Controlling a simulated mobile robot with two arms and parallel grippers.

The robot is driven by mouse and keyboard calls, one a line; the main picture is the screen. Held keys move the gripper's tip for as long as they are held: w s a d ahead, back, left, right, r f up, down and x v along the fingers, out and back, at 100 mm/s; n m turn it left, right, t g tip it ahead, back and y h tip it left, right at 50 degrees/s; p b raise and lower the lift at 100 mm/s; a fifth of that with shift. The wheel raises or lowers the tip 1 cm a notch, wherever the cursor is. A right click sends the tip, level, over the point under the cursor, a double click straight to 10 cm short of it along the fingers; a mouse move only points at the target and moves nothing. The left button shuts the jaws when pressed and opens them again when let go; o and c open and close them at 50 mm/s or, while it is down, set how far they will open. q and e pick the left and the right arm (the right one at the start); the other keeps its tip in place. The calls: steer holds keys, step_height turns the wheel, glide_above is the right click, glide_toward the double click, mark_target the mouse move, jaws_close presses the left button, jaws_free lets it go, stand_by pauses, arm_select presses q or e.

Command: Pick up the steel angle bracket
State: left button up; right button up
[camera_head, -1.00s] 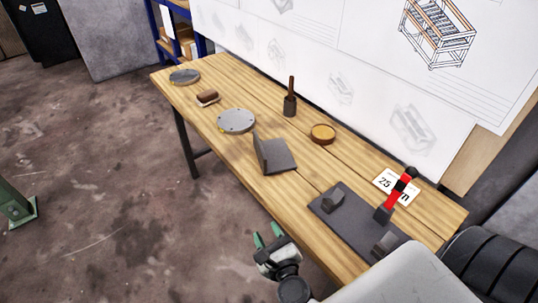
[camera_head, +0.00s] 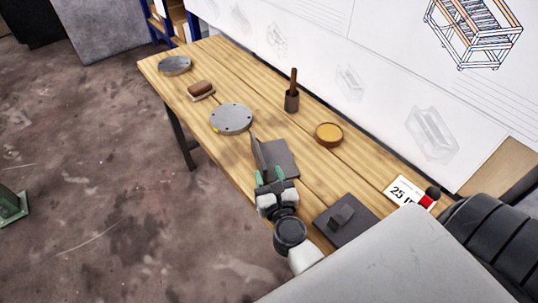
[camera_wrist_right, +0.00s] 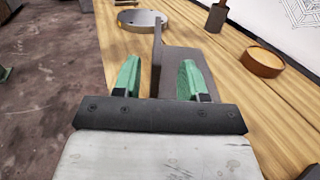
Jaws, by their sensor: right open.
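The steel angle bracket (camera_head: 283,156) is dark grey, with one plate flat on the wooden table and one standing upright at its left edge. My right gripper (camera_head: 268,176) is open at the near end of the bracket. In the right wrist view the bracket's upright plate (camera_wrist_right: 157,56) shows between the two green fingers of the right gripper (camera_wrist_right: 159,80), with a gap on each side. The flat plate is partly hidden behind the right finger. My left gripper is not in view.
On the wooden table (camera_head: 222,72), a round grey disc (camera_head: 231,117) and a brown-topped brush (camera_head: 201,90) lie beyond the bracket. A dark handled tool (camera_head: 292,95) and an amber dish (camera_head: 329,134) stand towards the wall. A dark plate with a block (camera_head: 342,217) lies nearer.

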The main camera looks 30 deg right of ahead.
mark_target(262, 160)
steer(key=x, duration=0.5)
steer(key=shift+w+a+f+p, duration=0.15)
steer(key=shift+p, duration=0.2)
steer(key=shift+w+f, duration=0.1)
steer(key=shift+w, duration=0.2)
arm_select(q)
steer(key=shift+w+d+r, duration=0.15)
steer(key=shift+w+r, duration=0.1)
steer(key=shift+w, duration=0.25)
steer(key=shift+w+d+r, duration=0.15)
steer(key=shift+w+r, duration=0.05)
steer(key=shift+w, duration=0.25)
arm_select(e)
steer(key=shift+s, duration=0.1)
steer(key=shift+c, duration=0.4)
jaws_close()
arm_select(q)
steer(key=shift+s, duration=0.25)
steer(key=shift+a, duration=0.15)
arm_select(e)
steer(key=shift+r, duration=0.4)
